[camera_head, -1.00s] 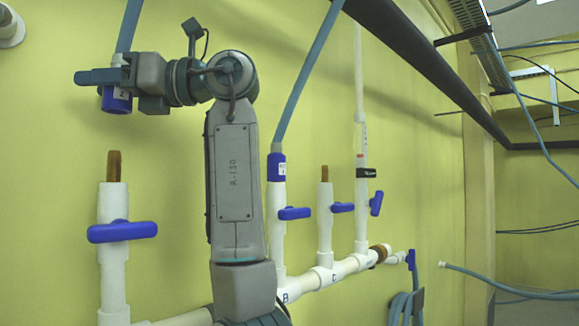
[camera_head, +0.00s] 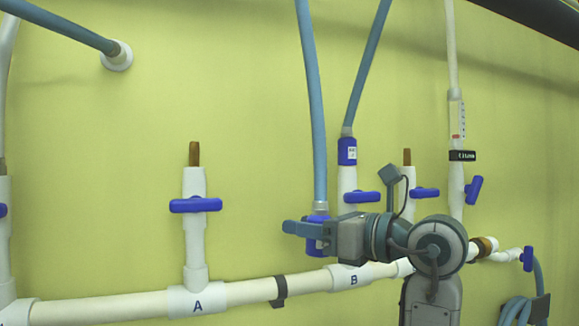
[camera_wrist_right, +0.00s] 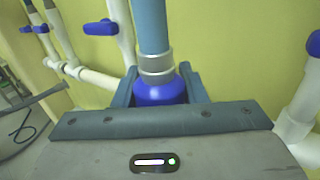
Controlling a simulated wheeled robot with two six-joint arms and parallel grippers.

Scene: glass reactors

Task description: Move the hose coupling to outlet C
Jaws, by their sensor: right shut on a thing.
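My right gripper (camera_head: 306,230) is shut on the blue hose coupling (camera_head: 316,247), in front of the pipe between outlets A and B. A blue-grey hose (camera_head: 311,110) runs up from the coupling. In the right wrist view the coupling (camera_wrist_right: 160,92) sits between both fingers under a grey collar. Outlet C (camera_head: 407,158), a bare brown nipple on a white riser, stands right of B; my arm hides its lower part. Outlet A (camera_head: 193,155) also has a bare brown nipple. My left gripper is not in view.
Outlet B's riser carries another blue coupling (camera_head: 347,152) with its own hose, just right of the held hose. Blue valve handles (camera_head: 362,197) stick out from the risers. A flowmeter (camera_head: 456,120) stands right of C. The wall between A and B is open.

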